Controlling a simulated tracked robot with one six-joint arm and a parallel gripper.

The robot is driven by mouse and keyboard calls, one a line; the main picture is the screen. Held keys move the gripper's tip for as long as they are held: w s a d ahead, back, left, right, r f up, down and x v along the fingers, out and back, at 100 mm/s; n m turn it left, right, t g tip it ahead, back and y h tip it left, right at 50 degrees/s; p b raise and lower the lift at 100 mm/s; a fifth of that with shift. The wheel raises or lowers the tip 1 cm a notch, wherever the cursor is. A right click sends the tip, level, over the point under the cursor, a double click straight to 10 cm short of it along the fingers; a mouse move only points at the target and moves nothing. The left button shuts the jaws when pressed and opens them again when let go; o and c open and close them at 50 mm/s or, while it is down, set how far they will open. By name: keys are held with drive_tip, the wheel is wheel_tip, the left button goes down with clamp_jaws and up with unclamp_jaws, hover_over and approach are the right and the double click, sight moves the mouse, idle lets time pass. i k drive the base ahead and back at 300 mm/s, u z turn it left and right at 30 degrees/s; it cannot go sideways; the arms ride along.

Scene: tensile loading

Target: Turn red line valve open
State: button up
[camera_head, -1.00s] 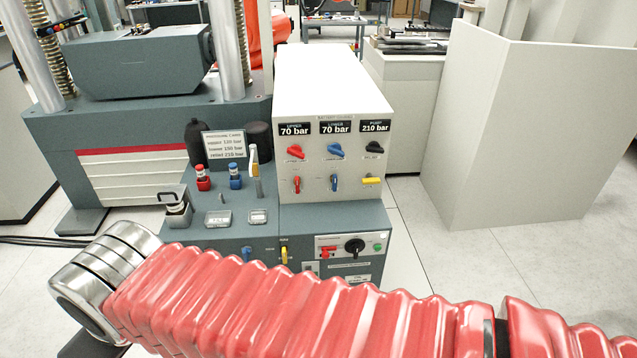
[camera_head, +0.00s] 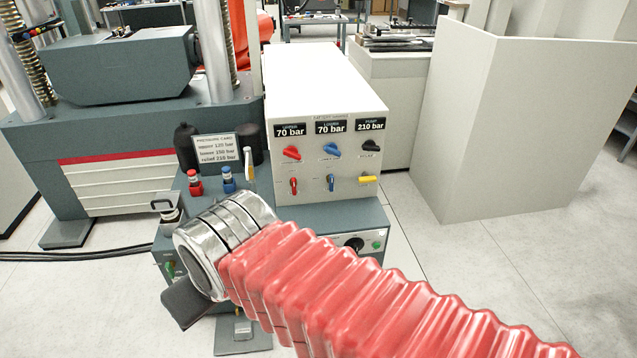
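A white control box (camera_head: 320,90) stands beyond my arm. Its front has a red knob (camera_head: 291,153) in the upper row, under the "UPPER 70 bar" display, and a small red lever valve (camera_head: 293,186) below it, standing upright. Beside that lever are an upright blue lever (camera_head: 330,183) and a yellow lever (camera_head: 367,179) lying level. Which red control is the line valve is not labelled legibly. My red-sleeved arm reaches across the front, its metal wrist rings left of and below the red lever. My arm hides much of the lower cabinet face.
A pressure card (camera_head: 216,148) stands left of the box, behind red and blue capped fittings (camera_head: 195,183). A grey testing machine (camera_head: 120,70) stands at the left. A tall pale panel (camera_head: 500,130) stands at the right. Floor between box and panel is clear.

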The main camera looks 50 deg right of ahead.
sight(293, 182)
drive_tip(key=z, duration=0.35)
drive_tip(key=i, duration=1)
drive_tip(key=z, duration=0.05)
